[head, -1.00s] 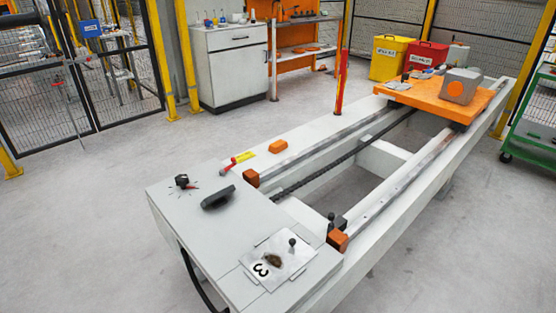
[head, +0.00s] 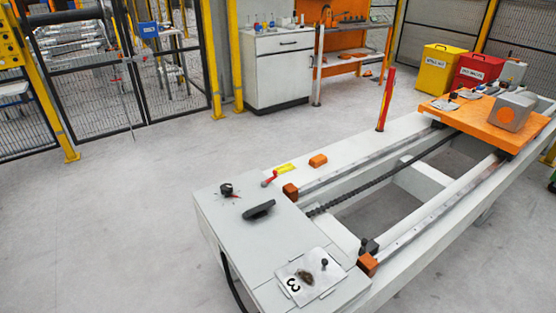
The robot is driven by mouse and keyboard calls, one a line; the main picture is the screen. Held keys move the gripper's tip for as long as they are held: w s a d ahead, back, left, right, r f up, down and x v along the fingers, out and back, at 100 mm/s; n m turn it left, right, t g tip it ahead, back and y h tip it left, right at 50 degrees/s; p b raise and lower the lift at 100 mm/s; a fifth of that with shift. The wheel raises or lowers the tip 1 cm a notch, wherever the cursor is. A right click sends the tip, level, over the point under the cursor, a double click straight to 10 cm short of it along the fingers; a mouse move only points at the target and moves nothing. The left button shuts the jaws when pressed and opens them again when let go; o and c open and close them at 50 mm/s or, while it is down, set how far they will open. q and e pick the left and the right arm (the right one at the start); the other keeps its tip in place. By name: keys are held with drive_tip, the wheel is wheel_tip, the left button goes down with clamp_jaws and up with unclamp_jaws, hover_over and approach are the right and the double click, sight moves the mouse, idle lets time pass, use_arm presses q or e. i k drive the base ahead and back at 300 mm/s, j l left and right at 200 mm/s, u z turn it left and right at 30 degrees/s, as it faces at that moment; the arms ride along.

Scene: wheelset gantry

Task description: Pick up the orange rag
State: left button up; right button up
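A small orange piece (head: 318,160) lies on the pale top of the gantry's far beam, beside a yellow label. It could be the orange rag, but it is too small to tell cloth from a block. Small orange shapes (head: 359,54) also show on the shelf of the orange workbench at the back, too small to make out. Neither of my grippers is in view.
The gantry (head: 235,240) runs from front centre to the right, with a red post (head: 386,100) on its far side. Its orange carriage (head: 470,119) bears a grey block. A white cabinet (head: 278,72) stands behind. Open floor lies left.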

sight(317, 161)
drive_tip(key=i+j+u, duration=0.2)
drive_tip(key=j, duration=0.25)
drive_tip(key=i+j+u, duration=0.2)
drive_tip(key=j, duration=0.25)
drive_tip(key=i+j+u, duration=0.2)
drive_tip(key=j, duration=0.2)
drive_tip(key=i+j+u, duration=0.15)
drive_tip(key=j, duration=0.25)
drive_tip(key=i+j+u, duration=0.25)
drive_tip(key=i, duration=0.75)
drive_tip(key=i+j+u, duration=0.25)
drive_tip(key=i, duration=0.7)
drive_tip(key=i+z, duration=0.3)
drive_tip(key=i, duration=0.15)
drive_tip(key=i+z, duration=0.25)
drive_tip(key=i, duration=0.25)
drive_tip(key=i+j+z, duration=0.3)
drive_tip(key=i, duration=0.15)
drive_tip(key=i+l+z, duration=0.15)
drive_tip(key=z, duration=0.3)
drive_tip(key=i+z, duration=0.15)
drive_tip(key=z, duration=0.25)
drive_tip(key=i+z, duration=0.2)
drive_tip(key=z, duration=0.25)
drive_tip(key=i+z, duration=0.2)
drive_tip(key=z, duration=0.25)
drive_tip(key=i+j+z, duration=0.1)
drive_tip(key=z, duration=0.35)
drive_tip(key=i, duration=0.05)
